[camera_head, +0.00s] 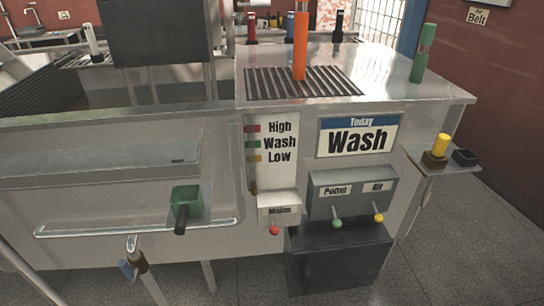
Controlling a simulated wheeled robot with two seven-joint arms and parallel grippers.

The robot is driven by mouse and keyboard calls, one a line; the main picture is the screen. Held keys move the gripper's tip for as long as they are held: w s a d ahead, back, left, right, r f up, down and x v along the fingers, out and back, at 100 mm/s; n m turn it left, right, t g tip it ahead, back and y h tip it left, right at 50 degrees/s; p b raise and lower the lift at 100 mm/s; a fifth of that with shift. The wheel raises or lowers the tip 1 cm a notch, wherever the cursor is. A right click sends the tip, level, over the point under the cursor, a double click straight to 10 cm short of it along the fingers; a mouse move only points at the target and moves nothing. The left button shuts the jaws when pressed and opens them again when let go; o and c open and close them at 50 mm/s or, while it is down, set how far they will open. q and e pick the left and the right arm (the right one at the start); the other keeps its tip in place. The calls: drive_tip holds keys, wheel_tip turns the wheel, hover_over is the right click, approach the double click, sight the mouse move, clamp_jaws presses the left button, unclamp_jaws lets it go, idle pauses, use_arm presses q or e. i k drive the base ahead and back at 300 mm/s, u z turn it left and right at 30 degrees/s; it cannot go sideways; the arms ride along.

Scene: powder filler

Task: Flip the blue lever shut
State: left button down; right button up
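A small blue lever (125,268) shows at the lower left, on the left side of a brownish valve-like fitting (139,262) on a slanting metal pipe. The lever tilts down to the right, and at this size I cannot tell whether it is open or shut. The fitting is below a horizontal metal rail (90,231) on the front of the metal machine. Neither of my grippers is in view.
A green box with a dark handle (185,201) juts out above and right of the lever. A panel with pump and air switches (350,192) is at the right, above a dark box (338,265). A small side shelf (450,160) sticks out at the right. Open floor shows at the lower right.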

sight(122, 264)
drive_tip(key=z, duration=0.85)
drive_tip(key=k, duration=0.55)
drive_tip(key=u, duration=1.1)
drive_tip(key=i, duration=0.85)
drive_tip(key=u, duration=0.05)
